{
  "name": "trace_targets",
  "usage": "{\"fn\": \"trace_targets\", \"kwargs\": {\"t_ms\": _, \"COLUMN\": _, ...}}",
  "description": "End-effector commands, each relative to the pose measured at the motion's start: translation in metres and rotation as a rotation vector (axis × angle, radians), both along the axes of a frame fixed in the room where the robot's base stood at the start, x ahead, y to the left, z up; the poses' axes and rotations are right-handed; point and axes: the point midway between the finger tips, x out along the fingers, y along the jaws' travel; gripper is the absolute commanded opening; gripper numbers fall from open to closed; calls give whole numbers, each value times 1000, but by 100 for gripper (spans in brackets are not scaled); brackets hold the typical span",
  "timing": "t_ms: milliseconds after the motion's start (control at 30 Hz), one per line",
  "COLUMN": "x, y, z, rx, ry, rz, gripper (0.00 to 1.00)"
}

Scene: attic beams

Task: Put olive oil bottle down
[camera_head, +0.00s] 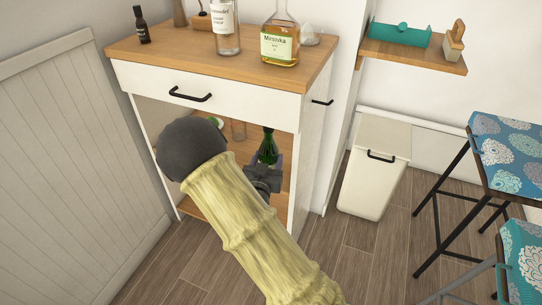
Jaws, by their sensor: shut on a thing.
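A dark green bottle (268,148), which looks like the olive oil bottle, stands roughly upright in front of or just inside the open lower part of the wooden cabinet (313,150). My gripper (266,170) is at the bottle's lower part and is shut on it. My pale yellow arm with its dark round joint covers much of the cabinet opening and part of the gripper. I cannot tell whether the bottle's base touches a shelf.
The wooden cabinet top (180,44) bears a clear bottle (226,28), a labelled amber bottle (280,40) and a small dark bottle (142,26). A white bin (372,180) and patterned stools (510,150) are at the right.

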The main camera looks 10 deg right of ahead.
Motion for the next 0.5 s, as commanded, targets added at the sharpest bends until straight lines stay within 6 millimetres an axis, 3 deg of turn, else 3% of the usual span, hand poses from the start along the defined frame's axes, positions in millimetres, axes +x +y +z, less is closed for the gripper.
{"fn": "trace_targets", "kwargs": {"t_ms": 233, "x": 44, "y": -20, "z": -1, "rx": -1, "ry": -6, "rz": 1, "gripper": 15}}
{"fn": "trace_targets", "kwargs": {"t_ms": 500, "x": 54, "y": -23, "z": 1, "rx": 0, "ry": -3, "rz": 3, "gripper": 15}}
